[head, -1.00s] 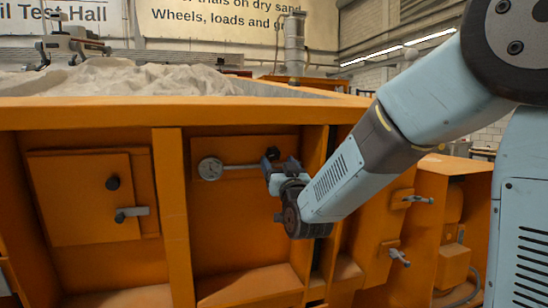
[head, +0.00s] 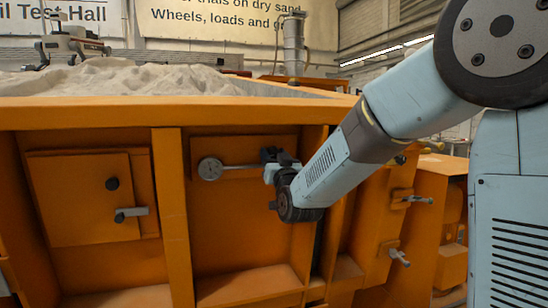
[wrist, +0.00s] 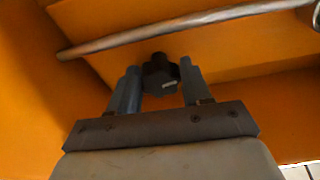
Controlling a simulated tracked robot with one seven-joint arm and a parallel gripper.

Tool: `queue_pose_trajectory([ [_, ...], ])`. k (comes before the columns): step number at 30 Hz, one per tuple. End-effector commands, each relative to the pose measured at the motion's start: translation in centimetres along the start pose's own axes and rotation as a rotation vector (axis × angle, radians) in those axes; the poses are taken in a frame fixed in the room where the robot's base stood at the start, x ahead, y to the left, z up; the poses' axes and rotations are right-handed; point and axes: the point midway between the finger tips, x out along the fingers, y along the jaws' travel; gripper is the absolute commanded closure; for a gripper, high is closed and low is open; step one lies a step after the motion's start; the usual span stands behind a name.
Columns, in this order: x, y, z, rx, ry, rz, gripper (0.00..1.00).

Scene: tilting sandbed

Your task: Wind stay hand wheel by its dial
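The dial (head: 210,169) is a round pale gauge on the orange sandbed front, at the left end of a thin metal rod (head: 240,167). Its face is too small to read. The hand wheel is a dark lobed knob (wrist: 158,73) with a small pale mark, close by the rod in the wrist view. My gripper (head: 270,162) is at the right end of the visible rod, and hides most of the wheel in the head view. In the wrist view my gripper (wrist: 159,68) is open, one finger on each side of the wheel; I cannot tell whether they touch it.
Left of the dial, past an upright orange rib (head: 172,215), is a door (head: 80,200) with a dark knob and grey handle. More grey handles (head: 417,199) stick out at the right. The sand (head: 120,78) lies above the rim.

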Motion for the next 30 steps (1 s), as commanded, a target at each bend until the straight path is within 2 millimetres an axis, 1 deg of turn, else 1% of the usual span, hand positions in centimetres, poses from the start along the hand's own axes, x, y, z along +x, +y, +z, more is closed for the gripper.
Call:
queue_pose_trajectory([
  [1, -0.01, 0.0, 0.0, 0.0, 0.0, 0.0, 0.6],
  [8, -0.02, 0.0, 0.02, 0.0, 0.0, 0.0, 0.82],
  [13, -0.02, -0.01, 0.04, 0.017, -0.001, 0.004, 0.83],
  [19, -0.03, 0.01, 0.07, 0.106, -0.002, 0.024, 0.83],
  [26, -0.05, 0.05, 0.11, 0.111, -0.002, 0.026, 0.83],
  [27, -0.05, 0.05, 0.12, 0.11, -0.003, 0.026, 0.51],
  [30, -0.05, 0.04, 0.11, 0.11, -0.002, 0.026, 0.41],
])
